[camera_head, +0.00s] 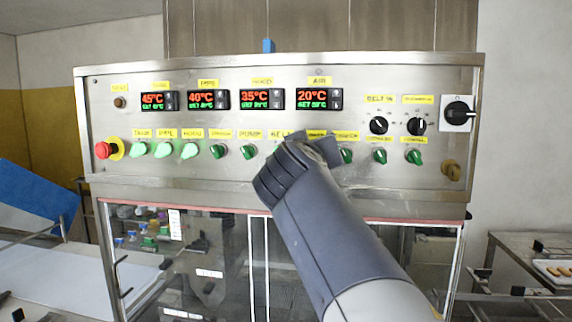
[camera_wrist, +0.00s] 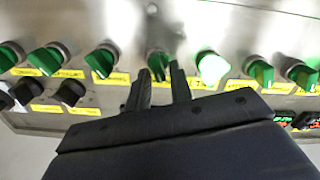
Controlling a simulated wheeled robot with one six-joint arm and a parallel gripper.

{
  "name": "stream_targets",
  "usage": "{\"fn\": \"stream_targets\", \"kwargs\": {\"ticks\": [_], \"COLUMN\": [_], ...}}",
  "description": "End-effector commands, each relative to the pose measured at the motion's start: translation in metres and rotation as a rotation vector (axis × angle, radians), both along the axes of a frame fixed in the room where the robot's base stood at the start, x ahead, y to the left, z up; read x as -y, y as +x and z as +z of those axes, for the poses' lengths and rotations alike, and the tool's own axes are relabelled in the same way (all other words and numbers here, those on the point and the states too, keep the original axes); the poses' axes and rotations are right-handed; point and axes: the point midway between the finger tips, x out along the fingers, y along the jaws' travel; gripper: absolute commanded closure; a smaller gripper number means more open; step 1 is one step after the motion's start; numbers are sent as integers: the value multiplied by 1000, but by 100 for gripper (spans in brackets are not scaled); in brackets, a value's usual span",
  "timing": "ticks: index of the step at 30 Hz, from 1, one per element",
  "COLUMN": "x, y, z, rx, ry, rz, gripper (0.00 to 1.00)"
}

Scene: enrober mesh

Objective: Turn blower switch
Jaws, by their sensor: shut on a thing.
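A row of green rotary switches runs along the bottom of the steel control panel (camera_head: 225,70). In the wrist view, the two dark fingers of my gripper (camera_wrist: 160,75) are closed on one green switch (camera_wrist: 158,62), a finger on each side. A lit, bright green switch (camera_wrist: 213,67) is beside it on the right, and an unlit one (camera_wrist: 103,62) on the left. In the head view, my gripper (camera_head: 318,143) is at the panel, and my wrist hides the held switch and part of the label row. I cannot read the held switch's label.
A red emergency button (camera_head: 102,150) is at the panel's left end. Black knobs (camera_head: 378,125) and a black main switch (camera_head: 457,112) are at the right. Four-digit-style temperature displays (camera_head: 207,100) sit above the switches. Glass doors (camera_head: 225,265) are below.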

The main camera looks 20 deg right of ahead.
Motion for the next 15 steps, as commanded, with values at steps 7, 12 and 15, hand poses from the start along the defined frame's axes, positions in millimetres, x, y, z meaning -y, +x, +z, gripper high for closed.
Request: {"fn": "stream_targets", "kwargs": {"ticks": [7, 12, 15], "x": [2, 3, 3], "y": [-1, -1, -2], "z": [-7, -7, -5], "rx": [129, 218, 270], "ry": [183, 319, 395], "rz": [0, 0, 1], "gripper": [100, 100, 100]}}
